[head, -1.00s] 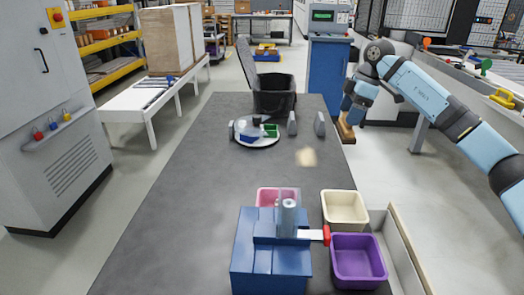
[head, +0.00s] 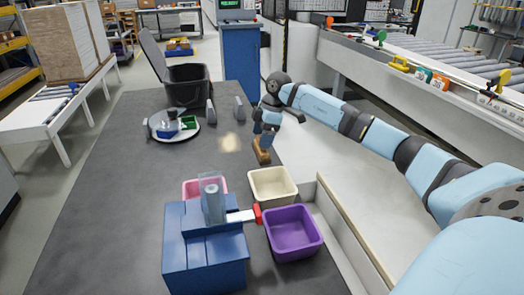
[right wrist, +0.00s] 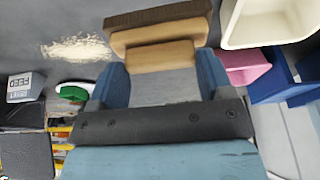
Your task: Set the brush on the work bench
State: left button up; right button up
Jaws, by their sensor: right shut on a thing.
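My right gripper (head: 265,138) is shut on the brush (head: 262,154), which has a wooden body and a dark brown bristle side. In the head view the brush is at the bench's right edge, just behind the cream bin. In the right wrist view the brush (right wrist: 160,50) lies across between the two blue fingers (right wrist: 160,88). The dark grey work bench (head: 105,200) shows behind it; I cannot tell whether the brush touches the bench. My left gripper is not in view.
A pale dust patch (head: 230,143) lies left of the brush. A cream bin (head: 272,200), a purple bin (head: 293,250), a pink bin (head: 190,190) and a blue machine (head: 203,262) stand nearer. A round tray (head: 160,133) and a black bin (head: 187,98) are farther back. The bench's left side is clear.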

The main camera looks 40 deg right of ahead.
notch_tip(320, 180, down, 5)
jog(key=shift+b, duration=0.35)
jog(key=shift+r, duration=0.1)
jog(key=o, duration=1.2)
jog(key=p+v, duration=0.1)
jog(key=v, duration=1.1)
jog(key=shift+p, duration=0.35)
